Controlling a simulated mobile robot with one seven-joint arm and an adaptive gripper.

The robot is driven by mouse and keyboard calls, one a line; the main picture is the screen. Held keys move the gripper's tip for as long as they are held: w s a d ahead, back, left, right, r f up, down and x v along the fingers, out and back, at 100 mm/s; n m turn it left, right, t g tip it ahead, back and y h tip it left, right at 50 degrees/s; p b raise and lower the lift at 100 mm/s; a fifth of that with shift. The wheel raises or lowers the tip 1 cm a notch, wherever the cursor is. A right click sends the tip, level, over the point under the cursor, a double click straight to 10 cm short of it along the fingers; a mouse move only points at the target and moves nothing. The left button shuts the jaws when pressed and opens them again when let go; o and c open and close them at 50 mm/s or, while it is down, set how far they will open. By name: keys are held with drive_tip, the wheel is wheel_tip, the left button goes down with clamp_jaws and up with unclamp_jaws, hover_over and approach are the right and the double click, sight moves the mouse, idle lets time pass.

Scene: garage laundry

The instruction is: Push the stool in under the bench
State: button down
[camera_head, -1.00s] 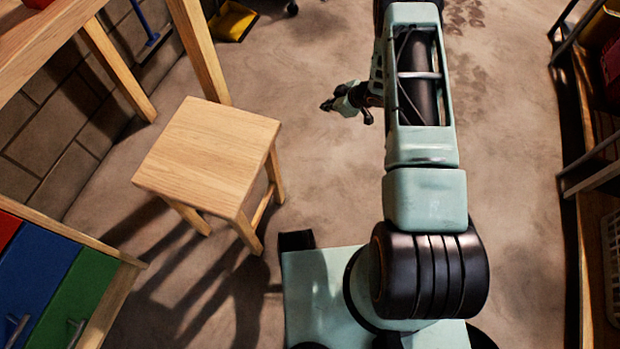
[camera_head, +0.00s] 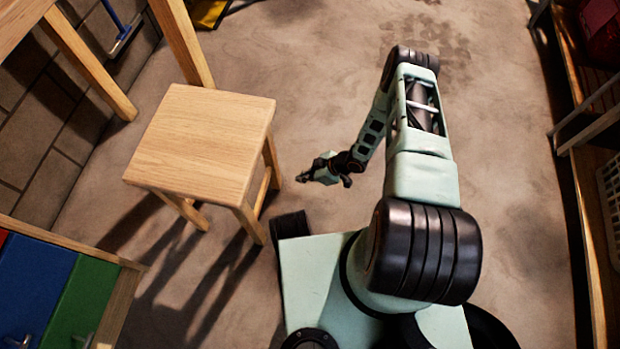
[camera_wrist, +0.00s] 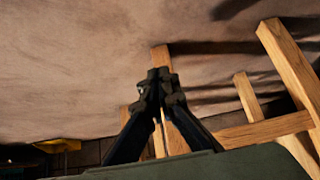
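The wooden stool (camera_head: 205,135) stands upright on the floor in the head view, with its square seat clear of the bench top. The wooden bench (camera_head: 20,22) is at the upper left; its near leg (camera_head: 182,45) meets the stool's far edge in the picture. My gripper (camera_head: 302,178) is low, just right of the stool's right-hand legs, with a small gap showing. In the wrist view its black fingers (camera_wrist: 158,76) meet at the tips with nothing seen between them. Stool legs (camera_wrist: 288,58) show at the right there, and another wooden post stands behind the fingertips.
A cabinet with blue and green fronts (camera_head: 85,300) stands at the lower left, near the stool. A yellow dustpan (camera_head: 208,12) lies on the floor beyond the bench leg. Shelving (camera_head: 590,200) lines the right side. The floor right of the stool is open.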

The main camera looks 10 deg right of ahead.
sight(279, 174)
drive_tip(key=shift+w+a, duration=0.35)
drive_tip(key=shift+a, duration=0.65)
drive_tip(key=shift+w+a, duration=0.4)
drive_tip(key=shift+a, duration=0.6)
drive_tip(key=shift+w+a, duration=0.35)
drive_tip(key=shift+a, duration=0.65)
drive_tip(key=shift+a, duration=0.1)
drive_tip(key=shift+w+a, duration=0.2)
drive_tip(key=shift+a, duration=0.2)
drive_tip(key=shift+w+a, duration=0.3)
drive_tip(key=shift+a, duration=0.7)
drive_tip(key=shift+w+a, duration=0.25)
drive_tip(key=shift+a, duration=0.75)
drive_tip(key=s+d, duration=0.2)
drive_tip(key=d, duration=0.6)
drive_tip(key=shift+s, duration=0.3)
drive_tip(key=shift+d, duration=0.1)
drive_tip(key=shift+s+d, duration=0.1)
